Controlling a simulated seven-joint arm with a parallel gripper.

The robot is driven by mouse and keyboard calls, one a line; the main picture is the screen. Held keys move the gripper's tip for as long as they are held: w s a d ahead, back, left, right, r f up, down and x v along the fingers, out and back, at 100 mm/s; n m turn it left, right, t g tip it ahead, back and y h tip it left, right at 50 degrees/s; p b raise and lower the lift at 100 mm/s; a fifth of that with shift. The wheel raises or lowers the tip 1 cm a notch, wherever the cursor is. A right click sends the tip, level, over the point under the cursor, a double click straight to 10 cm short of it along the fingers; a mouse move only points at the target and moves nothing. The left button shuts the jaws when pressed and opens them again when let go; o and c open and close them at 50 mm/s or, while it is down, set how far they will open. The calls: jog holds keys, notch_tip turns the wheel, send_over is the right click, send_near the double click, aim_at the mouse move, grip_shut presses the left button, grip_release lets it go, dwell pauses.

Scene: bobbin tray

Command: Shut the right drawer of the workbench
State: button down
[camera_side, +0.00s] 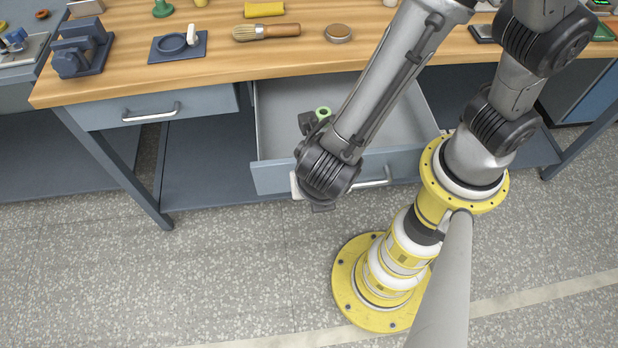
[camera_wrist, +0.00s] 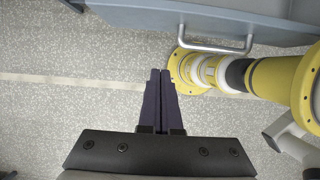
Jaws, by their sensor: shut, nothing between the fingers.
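The right drawer (camera_side: 276,178) of the workbench stands pulled out, its grey inside showing in the side view. Its front and bar handle (camera_side: 374,181) face the floor side, partly hidden by my arm. In the wrist view the handle (camera_wrist: 215,47) shows at the top, on the blue-grey drawer front (camera_wrist: 180,20). My gripper (camera_wrist: 160,73) is shut and empty, its two dark fingers together over the floor in the wrist view. The fingertips appear apart from the drawer front and to the left of the handle.
The left drawer (camera_side: 158,106) is shut. The wooden bench top (camera_side: 225,60) carries a brush (camera_side: 265,32), a round tin (camera_side: 338,33) and other items. A green ring (camera_side: 322,112) shows beside my wrist, against the open drawer.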

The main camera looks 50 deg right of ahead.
jog(key=w+d+f, duration=0.5)
jog(key=f, duration=0.4)
jog(key=shift+w+d, duration=0.2)
dwell(0.4)
jog(key=w+d, duration=1.9)
jog(key=shift+w+d, duration=0.2)
